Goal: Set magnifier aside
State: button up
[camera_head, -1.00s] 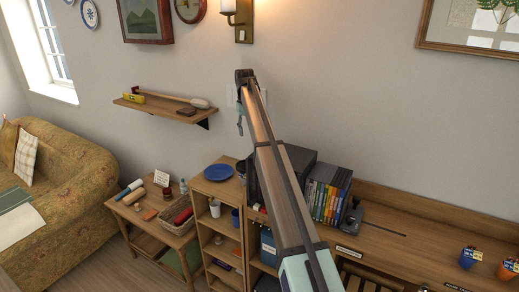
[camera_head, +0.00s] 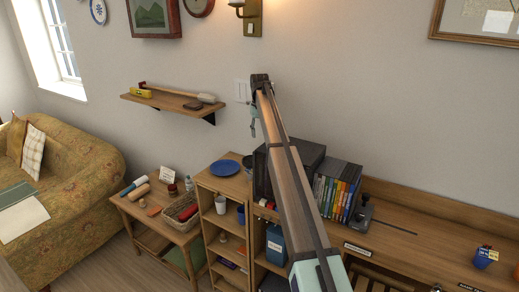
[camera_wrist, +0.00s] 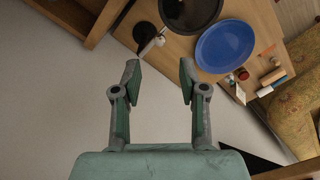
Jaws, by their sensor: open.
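I cannot make out a magnifier for certain in either view. In the wrist view, a small dark round object with a pale part (camera_wrist: 145,33) lies on the wooden top near the black bowl (camera_wrist: 188,10); I cannot tell what it is. My gripper (camera_wrist: 158,74) is open and nothing shows between its fingers. In the head view, my gripper (camera_head: 254,122) is high, near the wall and above the shelf units, partly hidden by my arm. A blue plate (camera_wrist: 225,46) lies beside the bowl and also shows in the head view (camera_head: 225,168).
A wall shelf (camera_head: 160,101) holds a few small items. A low table (camera_head: 155,224) carries a basket (camera_head: 181,207), rolls and a card. DVDs (camera_head: 336,190) stand beside a dark box (camera_head: 288,165).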

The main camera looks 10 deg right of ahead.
notch_tip(320, 180, down, 8)
jog(key=shift+r+p, duration=0.1)
jog(key=shift+p, duration=0.9)
grip_shut()
